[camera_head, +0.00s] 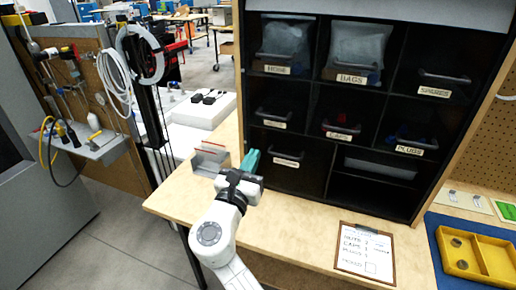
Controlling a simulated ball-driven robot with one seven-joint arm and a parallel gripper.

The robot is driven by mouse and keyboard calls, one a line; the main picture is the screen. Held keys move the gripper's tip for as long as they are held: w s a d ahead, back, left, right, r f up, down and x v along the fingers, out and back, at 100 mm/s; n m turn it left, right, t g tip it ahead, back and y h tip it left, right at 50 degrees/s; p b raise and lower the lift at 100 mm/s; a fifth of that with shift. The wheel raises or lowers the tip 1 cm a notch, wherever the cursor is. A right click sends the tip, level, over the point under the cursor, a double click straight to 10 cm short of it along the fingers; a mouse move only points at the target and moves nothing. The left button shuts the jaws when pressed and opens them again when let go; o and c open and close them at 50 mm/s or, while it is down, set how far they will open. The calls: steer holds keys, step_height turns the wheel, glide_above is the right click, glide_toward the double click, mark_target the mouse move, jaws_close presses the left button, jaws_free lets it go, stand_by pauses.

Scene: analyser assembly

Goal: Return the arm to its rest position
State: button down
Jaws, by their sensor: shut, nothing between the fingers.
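My gripper (250,161) has teal fingers and is at the end of my white arm, above the left part of the wooden workbench (287,218). It points away from me, toward the black shelf unit, and its fingers are shut with nothing between them. A small grey holder with a red edge (210,157) stands on the bench just left of the gripper. I cannot tell how much space lies between the gripper and the shelf front.
The black shelf unit (330,105) holds several labelled bins. A clipboard (365,252) lies on the bench at the front right. A yellow tray (483,262) sits on a blue mat (437,218) at far right. Grey floor (110,245) is clear at left.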

steer(key=s+d+f+m+g, duration=0.6)
steer(key=s+d+f+m, duration=0.3)
steer(key=d, duration=0.3)
steer(key=s+d+f+m+g, duration=0.6)
steer(key=s+d+f+m, duration=0.25)
steer(key=d+f, duration=0.4)
steer(key=s+d+f+m+g+y, duration=0.1)
steer(key=s+f+m+g+y, duration=0.1)
steer(key=s+m, duration=0.3)
steer(key=s+d+f+m+g+y, duration=0.2)
steer(key=s+m, duration=0.3)
steer(key=s, duration=0.7)
steer(key=s+d+f+m+g+y, duration=0.1)
steer(key=s+f+m+g+y, duration=0.1)
steer(key=s+m, duration=0.3)
steer(key=s, duration=0.3)
steer(key=shift+s+d+f, duration=0.15)
steer(key=shift+s+d, duration=0.15)
steer(key=shift+s, duration=0.1)
steer(key=c, duration=1.8)
jaws_free()
steer(key=shift+w, duration=0.1)
